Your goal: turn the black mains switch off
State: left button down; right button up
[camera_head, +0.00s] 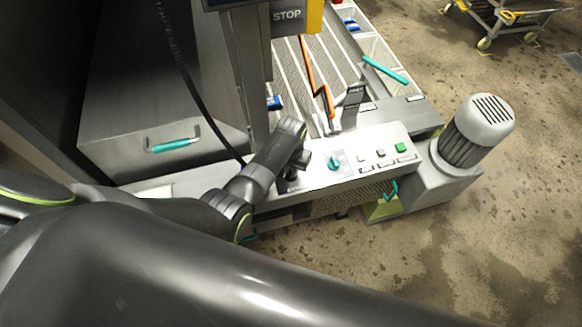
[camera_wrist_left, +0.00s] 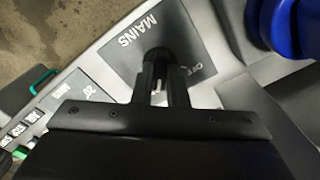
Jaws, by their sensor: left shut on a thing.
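The black mains switch (camera_wrist_left: 160,56) sits on a dark plate marked MAINS (camera_wrist_left: 133,34), with the word OFF at one side, in the left wrist view. My left gripper (camera_wrist_left: 160,88) is shut on the switch, one finger on each side of it. The fingers hide much of the switch, so its exact angle is hard to tell. In the head view my left gripper (camera_head: 290,178) is at the left part of the white control panel (camera_head: 316,178), and the switch is mostly hidden there. My right gripper is not in view.
A teal knob (camera_head: 334,163) and a green button (camera_head: 401,147) lie right of the gripper on the panel. A motor (camera_head: 478,125) stands beyond the panel's right end. A steel box (camera_head: 165,110) with a teal handle is at the left. Open floor lies right.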

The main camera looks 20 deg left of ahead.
pick_arm(q)
jog(key=n, duration=0.3)
jog(key=shift+p, duration=0.4)
jog(key=n, duration=0.4)
jog(key=shift+n, duration=0.4)
jog(key=n, duration=0.4)
jog(key=shift+n, duration=0.3)
jog(key=n, duration=0.4)
jog(key=shift+n, duration=0.3)
jog(key=c, duration=1.4)
grip_release()
jog(key=shift+c, duration=0.2)
